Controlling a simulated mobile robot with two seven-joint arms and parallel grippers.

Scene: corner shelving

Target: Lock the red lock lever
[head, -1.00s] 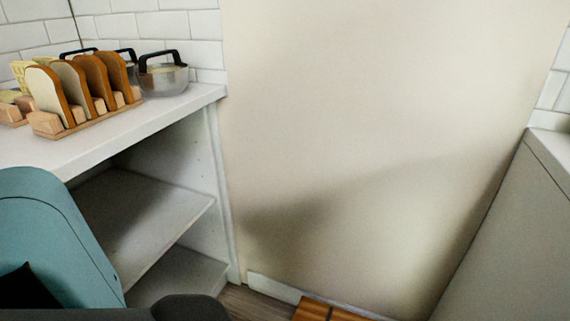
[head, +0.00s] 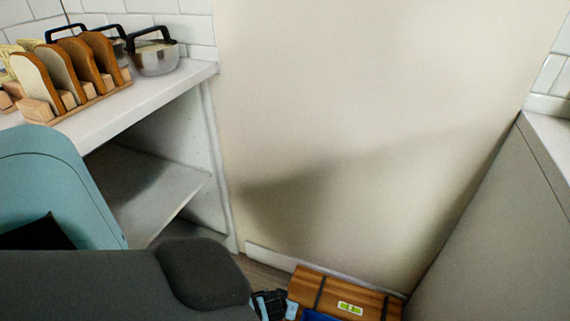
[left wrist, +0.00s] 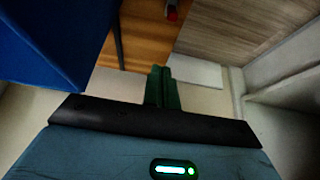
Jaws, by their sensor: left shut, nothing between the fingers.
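A small red part (left wrist: 172,13), which may be the lock lever, shows at the top of the left wrist view. It sits on a grey fitting against an orange-brown wooden surface (left wrist: 145,40). It is too small to tell its position. My left gripper (left wrist: 162,72) has its two green fingers together with nothing between them, and in the picture they lie just below the red part, apart from it. In the head view a wooden chest (head: 335,286) with dark straps and a green label stands low on the floor; no red lever can be made out there. My right gripper is in neither view.
A blue panel (left wrist: 45,40) stands close at the left of the left wrist view. In the head view, a white shelf unit (head: 140,100) holds a toast-shaped rack (head: 75,75) and a glass pot (head: 153,58). A beige wall (head: 370,120) rises behind the chest.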

